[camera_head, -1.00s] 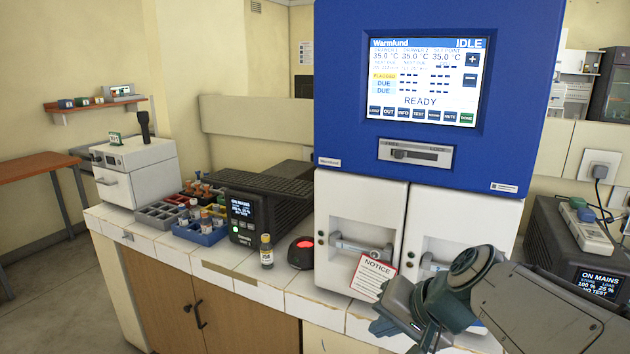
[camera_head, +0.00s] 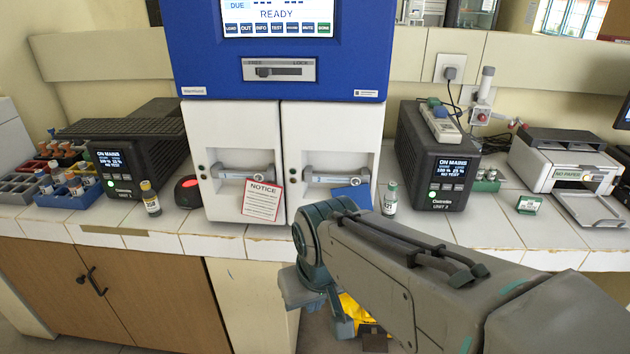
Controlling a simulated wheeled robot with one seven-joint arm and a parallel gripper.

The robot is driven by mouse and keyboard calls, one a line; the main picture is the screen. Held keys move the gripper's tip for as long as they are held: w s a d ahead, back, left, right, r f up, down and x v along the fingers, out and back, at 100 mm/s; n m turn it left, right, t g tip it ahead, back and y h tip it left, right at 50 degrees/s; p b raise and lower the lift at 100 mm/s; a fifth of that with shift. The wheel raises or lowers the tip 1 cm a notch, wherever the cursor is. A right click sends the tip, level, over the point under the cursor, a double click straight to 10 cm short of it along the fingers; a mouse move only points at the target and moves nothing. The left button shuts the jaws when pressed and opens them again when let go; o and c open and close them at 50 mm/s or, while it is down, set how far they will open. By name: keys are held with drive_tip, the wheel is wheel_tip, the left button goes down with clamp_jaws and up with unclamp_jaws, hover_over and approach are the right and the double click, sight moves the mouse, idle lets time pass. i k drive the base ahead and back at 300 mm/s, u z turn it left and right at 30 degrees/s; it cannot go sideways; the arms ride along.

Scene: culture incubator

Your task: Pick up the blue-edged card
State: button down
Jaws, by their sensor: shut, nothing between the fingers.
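A blue piece (camera_head: 352,196), which looks like part of the blue-edged card, shows at the right drawer's handle on the white front of the incubator (camera_head: 240,160). My arm hides its lower part, so I cannot read its face. My gripper (camera_head: 342,322) hangs low in front of the bench, below and in front of the card and apart from it. It is shut and empty, partly hidden by my own arm.
A red-edged notice card (camera_head: 263,201) hangs at the left drawer's handle. A labelled bottle (camera_head: 389,199) stands just right of the blue piece. Another bottle (camera_head: 150,198) and a red-topped device (camera_head: 187,190) stand left. A yellow object (camera_head: 357,313) lies low behind my arm.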

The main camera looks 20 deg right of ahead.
sight(360, 194)
drive_tip(key=u, duration=2.05)
drive_tip(key=k, duration=1.2)
drive_tip(key=z, duration=1.8)
drive_tip(key=i, duration=0.5)
drive_tip(key=u, duration=0.05)
